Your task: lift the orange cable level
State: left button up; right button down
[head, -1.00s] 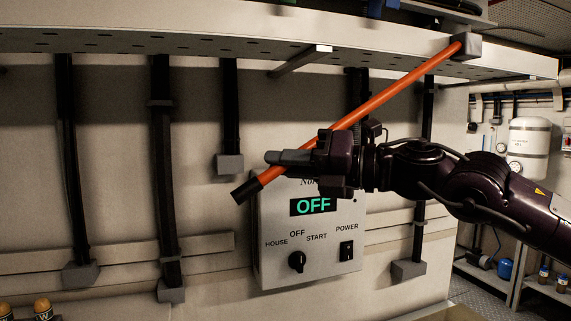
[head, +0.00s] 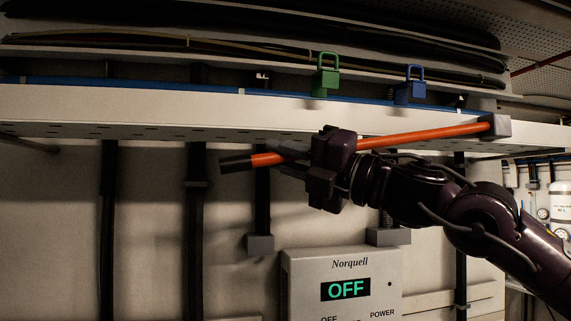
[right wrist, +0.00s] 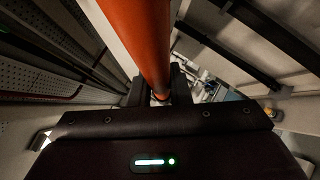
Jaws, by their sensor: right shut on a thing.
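The orange cable (head: 425,135) runs from a grey block (head: 495,126) at the right to a black end (head: 236,164) at the left, just under the pale tray. It is nearly level, its black end a little lower than the block end. My right gripper (head: 294,157) is shut on the cable near the black end; its fingers are mostly hidden in the head view. In the right wrist view the cable (right wrist: 140,40) passes between the fingers (right wrist: 160,88). My left gripper is out of view.
The perforated pale tray (head: 120,105) spans the view just above the cable. A green padlock (head: 324,82) and a blue padlock (head: 410,92) stand along it. Black cables with grey ends hang below. A Norquell control box (head: 345,270) reading OFF is beneath my gripper.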

jog(key=c, duration=1.3)
grip_release()
jog(key=shift+c, duration=0.2)
jog(key=shift+f, duration=0.1)
jog(key=shift+s+d+f+b, duration=0.1)
jog(key=shift+d+f+b, duration=0.05)
jog(key=shift+d+b, duration=0.15)
jog(key=b+v, duration=0.3)
jog(key=v, duration=0.4)
